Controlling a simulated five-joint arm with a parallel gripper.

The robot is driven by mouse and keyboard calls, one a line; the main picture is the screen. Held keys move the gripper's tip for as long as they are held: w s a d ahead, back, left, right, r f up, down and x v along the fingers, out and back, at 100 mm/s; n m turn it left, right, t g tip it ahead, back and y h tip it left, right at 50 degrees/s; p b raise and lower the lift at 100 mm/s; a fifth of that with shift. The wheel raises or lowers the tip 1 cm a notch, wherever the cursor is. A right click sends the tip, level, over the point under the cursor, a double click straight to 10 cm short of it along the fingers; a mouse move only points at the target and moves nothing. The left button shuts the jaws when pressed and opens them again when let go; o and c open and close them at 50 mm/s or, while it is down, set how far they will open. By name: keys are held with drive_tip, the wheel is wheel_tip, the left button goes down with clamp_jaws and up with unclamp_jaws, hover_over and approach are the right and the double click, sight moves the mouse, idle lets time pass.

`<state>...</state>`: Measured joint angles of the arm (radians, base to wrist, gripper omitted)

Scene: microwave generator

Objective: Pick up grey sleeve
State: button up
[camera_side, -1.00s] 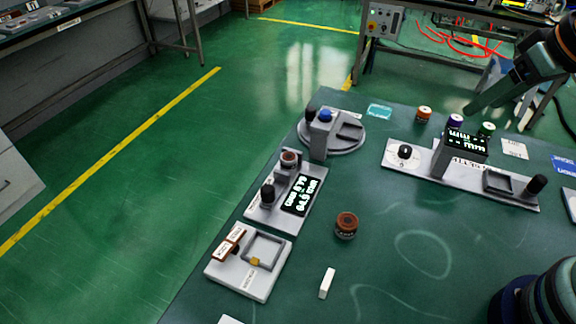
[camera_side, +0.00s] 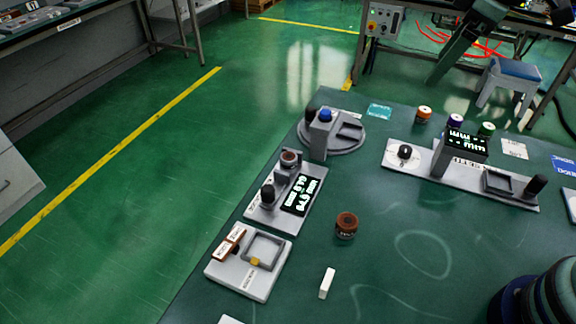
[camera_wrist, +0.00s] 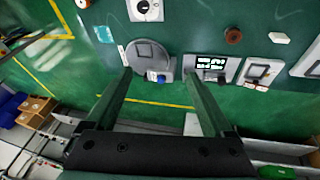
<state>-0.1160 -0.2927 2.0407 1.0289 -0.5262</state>
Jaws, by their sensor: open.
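I cannot tell for sure which piece is the grey sleeve. Grey pieces in the side view are an upright grey block (camera_side: 320,140) on a round grey base (camera_side: 349,146), and a square grey frame (camera_side: 275,240) on a white plate. The round base also shows in the wrist view (camera_wrist: 148,52), with a blue knob (camera_wrist: 152,76) at its lower edge. My gripper (camera_wrist: 160,75) is open and empty, its two dark green fingers either side of the round base in that picture. In the side view a finger (camera_side: 458,42) shows at the upper right, above the table.
A brown spool (camera_side: 346,225) and a white block (camera_side: 327,283) stand on the green table. A display panel (camera_side: 305,195) lies between the round base and the frame plate. A long grey panel with a lit box (camera_side: 462,143) is at the right.

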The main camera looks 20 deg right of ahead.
drive_tip(key=w+a+n+g, duration=0.1)
drive_tip(key=w+a+n, duration=0.4)
drive_tip(key=w+n, duration=0.15)
drive_tip(key=n+g, duration=0.3)
drive_tip(key=n, duration=1.2)
hover_over(289, 157)
drive_tip(key=f, duration=2.2)
drive_tip(key=shift+w+d, duration=0.1)
drive_tip(key=shift+w, duration=0.3)
drive_tip(key=shift+s+f, duration=0.2)
drive_tip(key=shift+f, duration=1.15)
drive_tip(key=shift+s+f, duration=0.15)
drive_tip(key=shift+f, duration=1.2)
drive_tip(key=c, duration=1.3)
clamp_jaws()
